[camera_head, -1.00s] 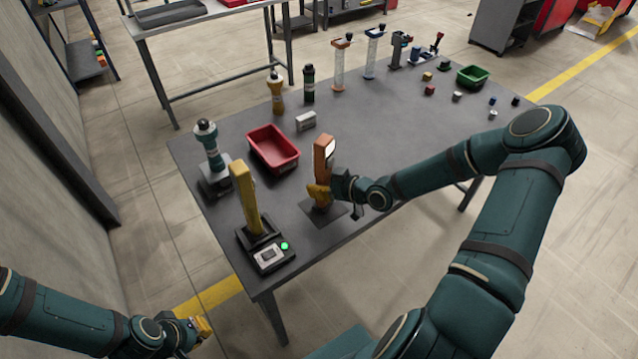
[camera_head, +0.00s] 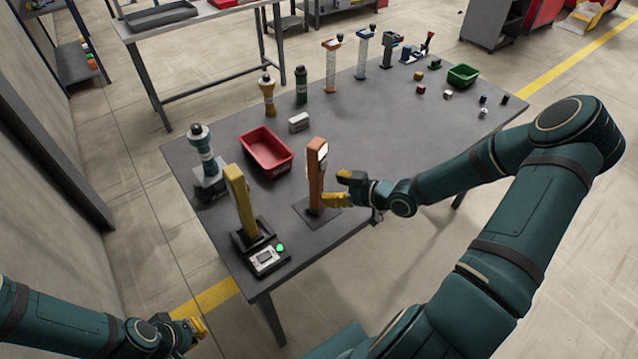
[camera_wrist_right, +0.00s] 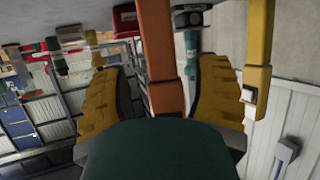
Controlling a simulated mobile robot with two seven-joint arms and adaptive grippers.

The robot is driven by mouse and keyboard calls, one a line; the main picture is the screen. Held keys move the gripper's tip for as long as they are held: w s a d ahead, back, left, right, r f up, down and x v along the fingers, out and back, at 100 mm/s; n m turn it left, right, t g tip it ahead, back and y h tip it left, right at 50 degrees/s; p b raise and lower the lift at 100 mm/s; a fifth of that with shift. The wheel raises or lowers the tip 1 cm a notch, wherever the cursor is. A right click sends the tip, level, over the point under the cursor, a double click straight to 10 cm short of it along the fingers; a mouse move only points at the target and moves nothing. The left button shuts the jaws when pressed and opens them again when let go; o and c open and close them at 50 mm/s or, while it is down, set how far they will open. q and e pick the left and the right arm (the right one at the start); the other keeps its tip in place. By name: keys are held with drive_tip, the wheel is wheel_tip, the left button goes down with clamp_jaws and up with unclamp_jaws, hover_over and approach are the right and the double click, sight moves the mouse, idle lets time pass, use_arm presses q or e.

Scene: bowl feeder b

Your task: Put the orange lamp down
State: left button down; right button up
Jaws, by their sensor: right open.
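The orange lamp (camera_head: 316,182) stands upright on a dark base plate (camera_head: 303,213) near the front edge of the grey table. My right gripper (camera_head: 338,188) is open just to the right of the lamp. In the right wrist view the orange lamp (camera_wrist_right: 158,45) shows between the two spread yellow fingers, with a gap on each side. My left gripper (camera_head: 197,327) is low at the left, off the table. Its fingers are too small to tell whether they are open.
A yellow lamp (camera_head: 240,199) stands in a dark holder with a lit green button (camera_head: 280,247), left of the orange lamp. A red bin (camera_head: 268,152) and a teal-and-white lamp (camera_head: 202,155) stand behind. A green bin (camera_head: 463,75) and several small parts lie at the far right.

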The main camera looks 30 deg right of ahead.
use_arm(q)
drive_tip(key=shift+w+r+p, duration=0.15)
drive_tip(key=shift+r+p, duration=0.2)
drive_tip(key=shift+r, duration=0.15)
use_arm(e)
drive_tip(key=v, duration=0.4)
drive_tip(key=shift+s+d+r, duration=0.15)
drive_tip(key=shift+s, duration=0.2)
drive_tip(key=shift+s, duration=0.1)
